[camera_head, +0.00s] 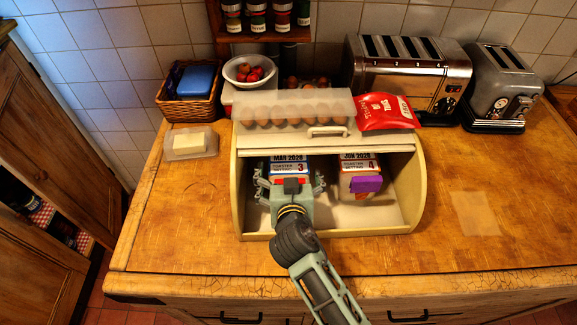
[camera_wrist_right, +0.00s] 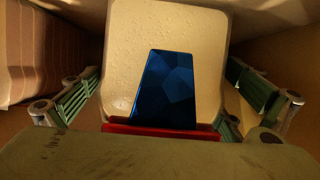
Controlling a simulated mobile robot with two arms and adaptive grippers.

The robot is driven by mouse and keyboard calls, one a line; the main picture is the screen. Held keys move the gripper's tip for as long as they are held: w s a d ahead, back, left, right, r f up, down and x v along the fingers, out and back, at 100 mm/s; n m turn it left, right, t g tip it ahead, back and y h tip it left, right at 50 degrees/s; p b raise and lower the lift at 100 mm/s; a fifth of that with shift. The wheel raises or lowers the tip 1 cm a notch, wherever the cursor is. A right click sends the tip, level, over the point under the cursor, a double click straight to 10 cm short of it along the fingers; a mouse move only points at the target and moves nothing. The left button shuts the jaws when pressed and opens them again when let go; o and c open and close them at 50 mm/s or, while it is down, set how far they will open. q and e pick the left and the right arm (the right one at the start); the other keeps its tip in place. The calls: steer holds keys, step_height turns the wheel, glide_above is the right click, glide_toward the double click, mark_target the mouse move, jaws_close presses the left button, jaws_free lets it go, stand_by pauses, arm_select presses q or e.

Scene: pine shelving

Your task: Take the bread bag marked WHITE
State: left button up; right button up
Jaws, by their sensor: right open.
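Two bread bags stand side by side in the open bread box (camera_head: 418,205). The left bag (camera_head: 290,167) has a blue-edged label reading MAR 2026 and 3. The right bag (camera_head: 358,163) reads JUN 2026 and 4 and has a purple clip (camera_head: 366,184). I cannot read WHITE on either. My right gripper (camera_head: 290,184) is in front of the left bag and hides its lower part. In the right wrist view, a pale bag end (camera_wrist_right: 130,30) with a dark blue clip (camera_wrist_right: 166,90) lies between the spread fingers of the gripper (camera_wrist_right: 163,97). My left gripper is not in view.
An egg carton (camera_head: 295,108) and a red packet (camera_head: 387,111) lie on the box top. Two toasters (camera_head: 410,75) stand behind right. A butter dish (camera_head: 190,143) and basket (camera_head: 190,100) are at left. The counter right of the box is mostly clear.

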steer(key=c, duration=1.4)
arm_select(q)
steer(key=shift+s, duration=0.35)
arm_select(e)
steer(key=shift+r, duration=0.1)
steer(key=shift+c, duration=0.4)
steer(key=shift+r, duration=0.1)
